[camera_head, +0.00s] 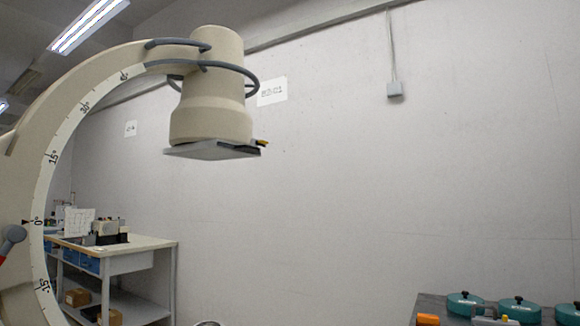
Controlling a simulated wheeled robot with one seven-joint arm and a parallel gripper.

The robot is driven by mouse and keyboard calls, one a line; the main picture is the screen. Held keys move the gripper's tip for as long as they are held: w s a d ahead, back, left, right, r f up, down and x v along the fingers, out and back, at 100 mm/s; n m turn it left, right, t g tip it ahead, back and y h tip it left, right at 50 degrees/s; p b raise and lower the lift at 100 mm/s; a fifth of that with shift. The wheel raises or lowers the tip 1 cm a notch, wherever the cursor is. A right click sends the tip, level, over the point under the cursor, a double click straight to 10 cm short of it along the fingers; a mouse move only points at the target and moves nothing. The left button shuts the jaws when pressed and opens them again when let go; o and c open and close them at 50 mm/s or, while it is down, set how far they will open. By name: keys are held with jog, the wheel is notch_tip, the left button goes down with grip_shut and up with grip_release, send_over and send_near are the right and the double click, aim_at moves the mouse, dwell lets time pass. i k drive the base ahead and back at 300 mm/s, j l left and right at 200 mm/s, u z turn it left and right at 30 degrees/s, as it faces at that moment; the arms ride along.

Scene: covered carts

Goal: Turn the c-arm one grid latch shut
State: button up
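A large beige c-arm (22,165) with a degree scale curves up the left side. Its cylindrical head (211,95) hangs from the top end, with a flat grey plate (205,150) under it. A small dark piece with a yellow-orange tip (262,143) sits at the plate's right edge; it looks like the grid latch. It is too small to tell whether it is turned open or shut. My gripper does not show in this view.
A workbench (145,243) with equipment and a lower shelf stands behind the c-arm at left. A dark table (430,305) at bottom right holds several teal round containers (520,311) and an orange item (428,319).

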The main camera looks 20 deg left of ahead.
aim_at(262, 143)
jog(key=i+l+u, duration=0.1)
jog(key=i+u, duration=0.25)
jog(key=i, duration=0.25)
jog(key=i+l+u, duration=0.4)
jog(key=i, duration=0.2)
jog(key=i+l+u, duration=0.35)
jog(key=i, duration=0.2)
